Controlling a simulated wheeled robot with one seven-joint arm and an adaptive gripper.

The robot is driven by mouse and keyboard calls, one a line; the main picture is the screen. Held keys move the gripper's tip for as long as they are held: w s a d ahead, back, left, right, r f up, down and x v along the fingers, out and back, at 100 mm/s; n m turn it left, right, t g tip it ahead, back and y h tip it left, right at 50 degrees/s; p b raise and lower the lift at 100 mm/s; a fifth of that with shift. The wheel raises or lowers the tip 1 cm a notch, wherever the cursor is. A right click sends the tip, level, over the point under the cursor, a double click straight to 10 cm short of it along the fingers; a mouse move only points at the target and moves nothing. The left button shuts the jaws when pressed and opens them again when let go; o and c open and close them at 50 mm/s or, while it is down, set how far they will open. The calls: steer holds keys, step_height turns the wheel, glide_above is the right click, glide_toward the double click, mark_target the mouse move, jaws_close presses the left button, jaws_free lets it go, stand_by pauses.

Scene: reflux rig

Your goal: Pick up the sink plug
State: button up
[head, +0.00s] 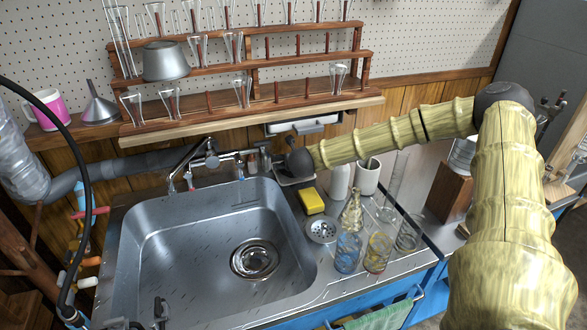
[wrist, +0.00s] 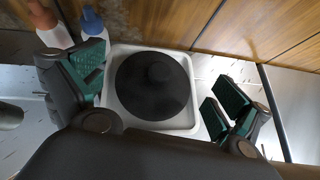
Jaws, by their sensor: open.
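The sink plug (wrist: 152,86), a round black disc with a raised knob in its middle, lies in a square white dish (wrist: 117,60) in the wrist view. My gripper (wrist: 163,82) is open above it, with one green-padded finger to the left of the plug and the other to its right. No contact between pads and plug shows. In the head view, my dark wrist (head: 299,160) is over the dish (head: 292,182), behind the sink's right rear corner. The plug is hidden there.
Two small bottles, one blue-capped (wrist: 92,24), stand close by the left finger. A wooden wall (wrist: 200,20) rises just behind the dish. A yellow sponge (head: 312,201), a strainer (head: 321,230) and glassware (head: 348,253) stand right of the sink (head: 190,235). The faucet (head: 211,155) is left.

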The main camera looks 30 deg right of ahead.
steer(key=shift+x, duration=1.55)
